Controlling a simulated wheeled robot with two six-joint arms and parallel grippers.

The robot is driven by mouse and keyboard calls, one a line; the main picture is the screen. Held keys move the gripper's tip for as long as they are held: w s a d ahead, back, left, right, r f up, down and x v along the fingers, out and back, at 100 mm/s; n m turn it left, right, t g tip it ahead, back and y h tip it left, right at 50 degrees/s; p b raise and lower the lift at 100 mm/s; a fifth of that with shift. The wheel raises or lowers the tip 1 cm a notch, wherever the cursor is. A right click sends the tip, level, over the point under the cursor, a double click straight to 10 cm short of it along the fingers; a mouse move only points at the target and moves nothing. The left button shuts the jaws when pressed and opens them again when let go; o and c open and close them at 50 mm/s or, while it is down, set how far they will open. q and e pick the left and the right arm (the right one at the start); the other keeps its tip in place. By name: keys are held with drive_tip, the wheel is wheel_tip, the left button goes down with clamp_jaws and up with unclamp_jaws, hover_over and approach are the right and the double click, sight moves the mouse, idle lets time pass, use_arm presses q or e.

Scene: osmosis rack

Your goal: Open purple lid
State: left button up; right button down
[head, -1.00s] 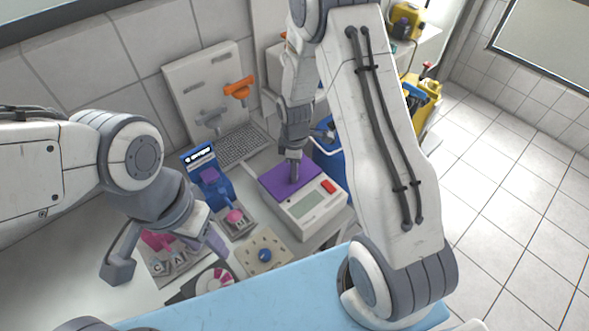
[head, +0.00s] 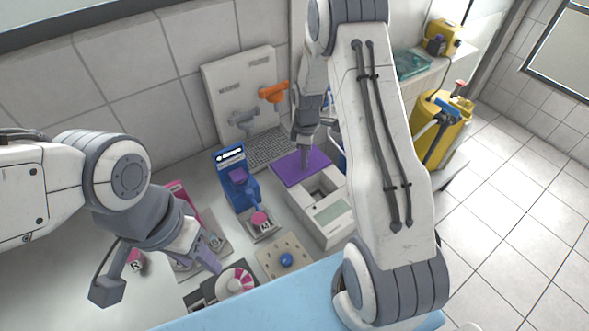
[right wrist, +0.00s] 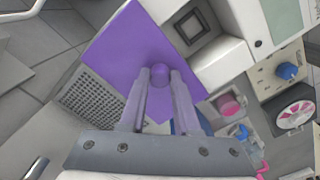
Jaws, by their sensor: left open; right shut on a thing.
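Part of the device's top is uncovered and shows a square dark opening (head: 319,193). The lid and its round knob (right wrist: 160,74) fill the middle of the right wrist view, with the opening (right wrist: 191,26) beside it. My right gripper (head: 306,166) is shut on the lid's knob. My left gripper (head: 158,284) is open and empty above the table's left part.
A beige board with a blue knob (head: 286,260) and a pink-and-white rotor (head: 236,281) lie in front. A yellow container (head: 440,125) stands at the right.

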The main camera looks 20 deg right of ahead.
drive_tip(key=shift+w, duration=0.2)
drive_tip(key=c, duration=0.6)
unclamp_jaws()
drive_tip(key=shift+r, duration=0.1)
drive_tip(key=shift+s+r+b, duration=0.1)
drive_tip(key=shift+r+b, duration=1.35)
drive_tip(key=shift+r, duration=3.75)
drive_tip(key=shift+a, duration=0.1)
